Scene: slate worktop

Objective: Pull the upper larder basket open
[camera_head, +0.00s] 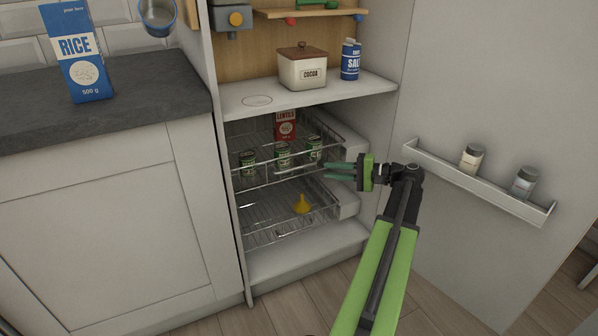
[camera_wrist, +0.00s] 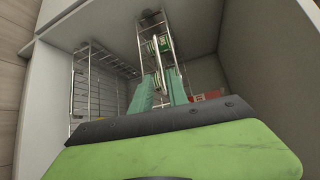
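The upper larder basket (camera_head: 262,179) is a wire basket inside the open cupboard, holding several small green-labelled jars (camera_head: 283,154) and a red lentils box (camera_head: 286,126). My gripper (camera_head: 326,172) is at the right end of its front side, fingers pointing left. In the wrist view, my gripper (camera_wrist: 161,84) has its two green fingers apart, with a pale thin bar (camera_wrist: 157,52) showing between them. The bar looks like part of the upper basket; I cannot tell whether the fingers touch it.
The lower wire basket (camera_head: 268,232) holds a yellow funnel (camera_head: 301,204). A shelf (camera_head: 330,97) above carries a cocoa tin and a salt container. The open door (camera_head: 440,230) on the right has a rack (camera_head: 495,192) with two jars. Floor in front is clear.

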